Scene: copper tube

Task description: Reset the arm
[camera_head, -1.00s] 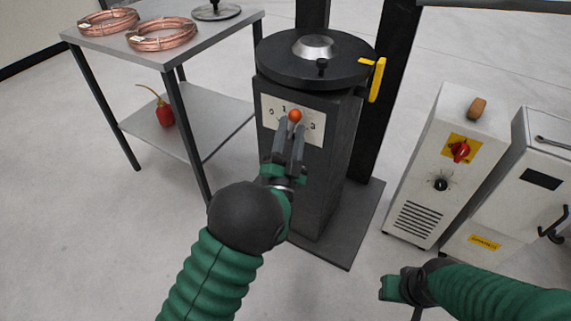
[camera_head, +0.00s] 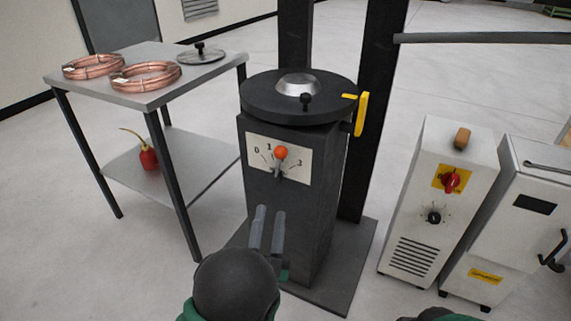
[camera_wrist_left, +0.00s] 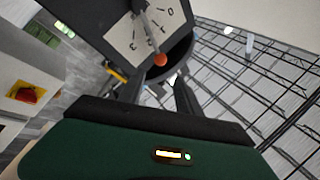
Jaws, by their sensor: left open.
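My left gripper (camera_head: 268,231) is in front of the dark machine pedestal, below its dial plate. Its two fingers are apart with nothing between them. The lever with an orange knob (camera_head: 281,153) stands on the white dial plate (camera_head: 259,152), apart from the fingers. In the left wrist view the orange knob (camera_wrist_left: 160,60) shows just beyond the open fingers (camera_wrist_left: 165,92). Of my right arm only a dark piece shows at the bottom edge in the head view; its gripper fingers are not visible.
A metal table (camera_head: 150,102) with copper coils (camera_head: 146,76) and a red oil can (camera_head: 148,158) stands at left. The pedestal (camera_head: 320,200) has a yellow handle (camera_head: 361,114). White cabinets (camera_head: 452,205) stand at right. Floor between table and pedestal is open.

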